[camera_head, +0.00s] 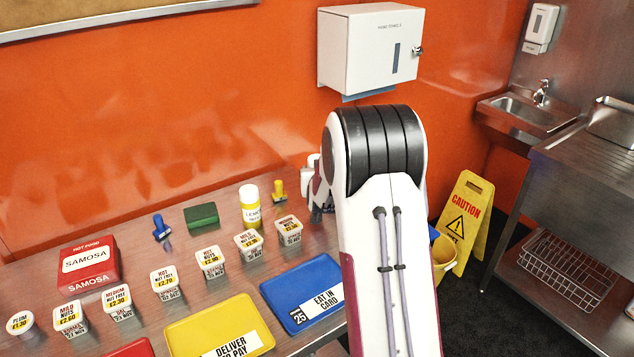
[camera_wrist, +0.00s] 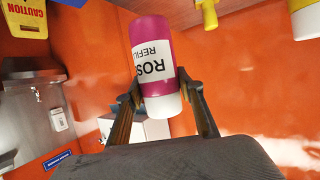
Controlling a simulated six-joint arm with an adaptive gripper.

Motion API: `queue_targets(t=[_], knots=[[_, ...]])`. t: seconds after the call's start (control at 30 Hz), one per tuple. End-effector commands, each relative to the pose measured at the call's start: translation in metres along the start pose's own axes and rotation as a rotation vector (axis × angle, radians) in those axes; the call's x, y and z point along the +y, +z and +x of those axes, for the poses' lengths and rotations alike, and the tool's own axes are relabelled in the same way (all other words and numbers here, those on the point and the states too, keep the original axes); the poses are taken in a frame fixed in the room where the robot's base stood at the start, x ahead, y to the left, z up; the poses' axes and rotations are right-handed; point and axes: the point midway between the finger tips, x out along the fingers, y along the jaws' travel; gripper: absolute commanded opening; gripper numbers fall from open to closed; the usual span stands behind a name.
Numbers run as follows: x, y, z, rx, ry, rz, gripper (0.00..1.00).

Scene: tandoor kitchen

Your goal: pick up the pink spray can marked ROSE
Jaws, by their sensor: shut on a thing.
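The pink can (camera_wrist: 150,42), with a white label reading "ROS" and "REFIL" in the visible part, is in the middle of the wrist view. My gripper (camera_wrist: 161,92) is shut on it, one finger on each side near its white end. In the head view my own arm hides most of my gripper, which is at the right end of the steel counter (camera_head: 137,236). I cannot clearly make out the can there, nor tell whether it is clear of the counter.
A yellow stamp (camera_head: 279,190) and a yellow-white bottle (camera_head: 250,204) stand just left of my gripper. Several labelled tubs, a blue tray (camera_head: 283,291) and a yellow tray (camera_head: 190,333) are nearer. A towel dispenser (camera_head: 367,45) hangs behind. A caution sign (camera_head: 466,214) stands right.

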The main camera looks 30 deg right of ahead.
Motion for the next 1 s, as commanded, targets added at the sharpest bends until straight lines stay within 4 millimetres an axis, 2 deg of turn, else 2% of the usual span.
queue_targets(t=[0.1,0.3,1.0], knots=[[0.000,-0.017,-0.006,0.005,0.000,0.000,0.06],[0.000,-0.031,-0.012,0.003,0.000,0.000,0.06],[0.001,-0.034,-0.014,0.001,0.001,0.000,0.06]])
